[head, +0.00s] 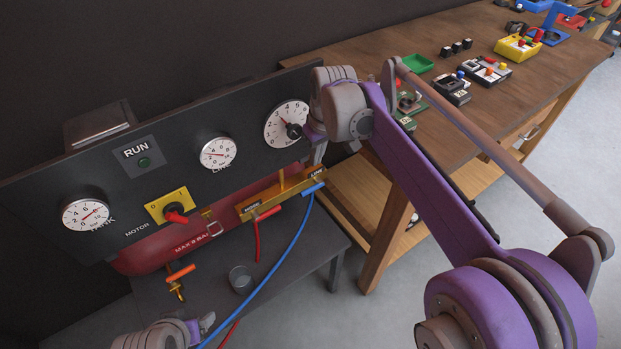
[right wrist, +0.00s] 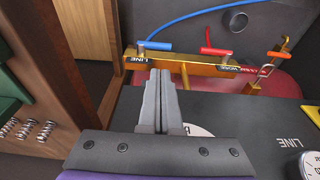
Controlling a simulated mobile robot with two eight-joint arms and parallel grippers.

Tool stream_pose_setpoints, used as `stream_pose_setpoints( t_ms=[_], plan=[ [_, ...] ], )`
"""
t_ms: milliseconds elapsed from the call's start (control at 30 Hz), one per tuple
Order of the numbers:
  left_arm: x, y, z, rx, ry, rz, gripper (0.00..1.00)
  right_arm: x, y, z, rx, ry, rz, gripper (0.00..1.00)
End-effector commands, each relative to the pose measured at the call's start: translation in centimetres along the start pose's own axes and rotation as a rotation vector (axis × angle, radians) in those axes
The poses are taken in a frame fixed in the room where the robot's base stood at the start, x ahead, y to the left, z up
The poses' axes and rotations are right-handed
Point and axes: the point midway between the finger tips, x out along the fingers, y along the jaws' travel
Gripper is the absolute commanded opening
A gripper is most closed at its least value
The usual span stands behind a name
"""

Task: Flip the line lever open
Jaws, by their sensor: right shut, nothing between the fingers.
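The line lever is a blue handle (head: 313,188) at the right end of a brass manifold (head: 247,209), beside the LINE label. It also shows in the right wrist view (right wrist: 158,46), lying roughly along the bar. A blue hose runs down from that end in the head view. My right gripper (head: 318,158) is shut and empty just above the lever; in the right wrist view its fingertips (right wrist: 162,74) point toward the lever, and I cannot tell whether they touch. My left gripper (head: 205,322) is at the bottom left, away from the manifold; its jaw opening is unclear.
A red lever (head: 266,214) sits on the same manifold. The black panel (head: 60,170) with gauges and a yellow-plated red switch (head: 176,214) stands behind. A red tank (head: 150,254) lies below it. A wooden workbench (head: 450,110) with small devices is at the right.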

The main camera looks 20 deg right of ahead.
Motion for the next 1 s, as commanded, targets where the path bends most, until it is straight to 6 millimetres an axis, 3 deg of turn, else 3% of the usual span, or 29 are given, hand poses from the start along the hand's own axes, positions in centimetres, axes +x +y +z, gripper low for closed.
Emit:
stream_pose_setpoints(
  t_ms=[167,600,800,1000],
  plan=[
    [0.2,0.0,0.1,0.0,-0.001,0.0,0.76,2.0,0.0,0.0,0.0,0.0,0.0,0.0],
    [1.1,0.0,0.7,0.0,-0.004,0.0,0.76,11.0,0.0,0.0,0.001,0.0,0.0,0.0],
    [1.2,0.0,0.7,0.0,-0.004,0.0,0.76,13.3,0.0,0.0,0.001,0.001,0.001,0.0],
    [1.2,0.0,0.8,0.0,-0.005,0.0,0.76,13.9,0.0,0.0,0.001,0.001,0.0,0.0]
  ],
)
